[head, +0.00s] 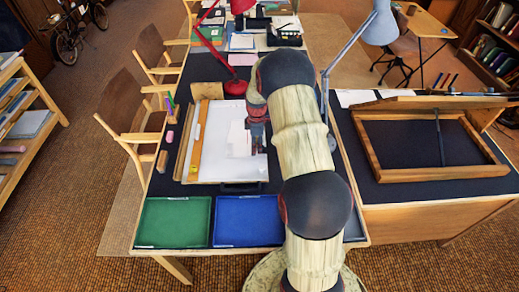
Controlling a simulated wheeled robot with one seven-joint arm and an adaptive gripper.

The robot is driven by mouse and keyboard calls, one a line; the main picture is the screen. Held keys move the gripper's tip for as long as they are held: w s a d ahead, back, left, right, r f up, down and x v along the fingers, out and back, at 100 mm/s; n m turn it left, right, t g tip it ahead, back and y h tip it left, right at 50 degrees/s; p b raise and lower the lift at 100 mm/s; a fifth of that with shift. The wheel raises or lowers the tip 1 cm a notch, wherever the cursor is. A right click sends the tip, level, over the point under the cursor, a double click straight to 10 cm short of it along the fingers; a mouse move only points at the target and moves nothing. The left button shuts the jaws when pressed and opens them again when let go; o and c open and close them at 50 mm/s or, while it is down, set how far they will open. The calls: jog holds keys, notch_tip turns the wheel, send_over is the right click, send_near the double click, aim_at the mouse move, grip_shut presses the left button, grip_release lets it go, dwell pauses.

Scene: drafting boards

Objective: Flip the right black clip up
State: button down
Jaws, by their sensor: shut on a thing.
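A drafting board (184,160) with white paper (228,166) lies on the dark table top, and a yellow ruler (197,140) lies along its left side. My arm reaches over the table from the front right. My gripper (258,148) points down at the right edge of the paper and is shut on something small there. The black clip on that side is mostly hidden by my fingers, so I cannot tell if it lies flat or is tilted up. A dark bar (240,188) shows at the board's front edge.
A green tray (174,244) and a blue tray (248,244) sit at the table's front. A red lamp (235,87) stands behind the board, and a grey lamp (350,42) rises to the right.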

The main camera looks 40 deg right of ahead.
jog(key=shift+s+d+r, duration=0.2)
jog(key=shift+d+r, duration=0.4)
jog(key=shift+d, duration=0.3)
jog(key=shift+s+d+f, duration=0.2)
jog(key=shift+s+d, duration=0.3)
jog(key=shift+s, duration=0.05)
jog(key=shift+s+d+f, duration=0.2)
jog(key=shift+s+d, duration=0.25)
jog(key=shift+s, duration=0.05)
jog(key=shift+s+f, duration=0.35)
jog(key=shift+s, duration=0.1)
jog(key=shift+w+a+r+p, duration=0.15)
jog(key=shift+w+r+p, duration=0.15)
jog(key=shift+r+p, duration=0.45)
jog(key=shift+a+r+p, duration=0.25)
jog(key=shift+r+p, duration=0.35)
jog(key=shift+r, duration=0.4)
jog(key=shift+w+a+r+p, duration=0.2)
jog(key=shift+w+r+p, duration=0.25)
jog(key=shift+r, duration=0.4)
jog(key=shift+w+a+r+p, duration=0.2)
jog(key=shift+w+r+p, duration=0.2)
jog(key=shift+r, duration=0.4)
